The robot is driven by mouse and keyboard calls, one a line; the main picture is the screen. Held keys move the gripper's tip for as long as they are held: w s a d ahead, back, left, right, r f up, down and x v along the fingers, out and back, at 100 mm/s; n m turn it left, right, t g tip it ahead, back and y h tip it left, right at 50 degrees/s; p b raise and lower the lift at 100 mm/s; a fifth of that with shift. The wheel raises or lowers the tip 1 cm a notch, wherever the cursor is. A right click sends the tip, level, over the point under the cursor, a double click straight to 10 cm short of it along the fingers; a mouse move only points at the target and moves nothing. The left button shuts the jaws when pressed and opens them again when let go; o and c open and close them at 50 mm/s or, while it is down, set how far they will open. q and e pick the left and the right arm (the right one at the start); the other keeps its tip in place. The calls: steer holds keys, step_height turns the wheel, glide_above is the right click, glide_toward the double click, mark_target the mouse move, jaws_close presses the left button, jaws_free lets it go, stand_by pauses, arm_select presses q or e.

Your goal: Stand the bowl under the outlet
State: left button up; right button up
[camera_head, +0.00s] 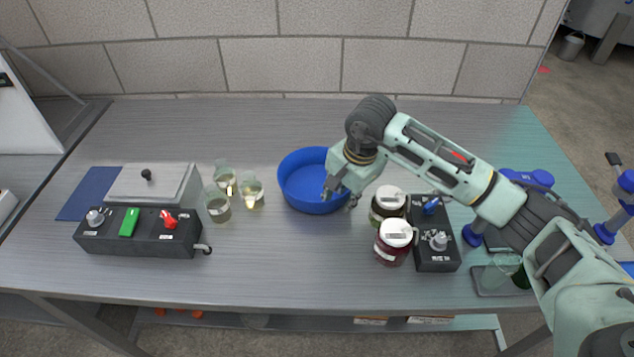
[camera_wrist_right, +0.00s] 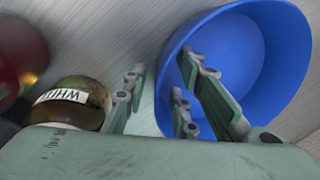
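The blue bowl (camera_head: 290,191) stands on the middle of the grey bench, and its rim and inside fill the right of the wrist view (camera_wrist_right: 290,60). My right gripper (camera_head: 340,196) is at the bowl's right front rim. In the wrist view the right gripper (camera_wrist_right: 160,100) is open, with one finger outside the bowl and the others over its inside; gaps show beside the wall. A small metal outlet (camera_head: 206,249) sticks out of the right end of the dark control box (camera_head: 140,244), left of the bowl. My left gripper is not in view.
Several glasses (camera_head: 252,194) stand between the bowl and the lidded metal box (camera_head: 152,183). Two lidded jars (camera_head: 391,247) and a second dark box (camera_head: 436,258) stand close right of my gripper. The bench front between outlet and jars is clear.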

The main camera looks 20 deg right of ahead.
steer(key=c, duration=0.4)
jaws_close()
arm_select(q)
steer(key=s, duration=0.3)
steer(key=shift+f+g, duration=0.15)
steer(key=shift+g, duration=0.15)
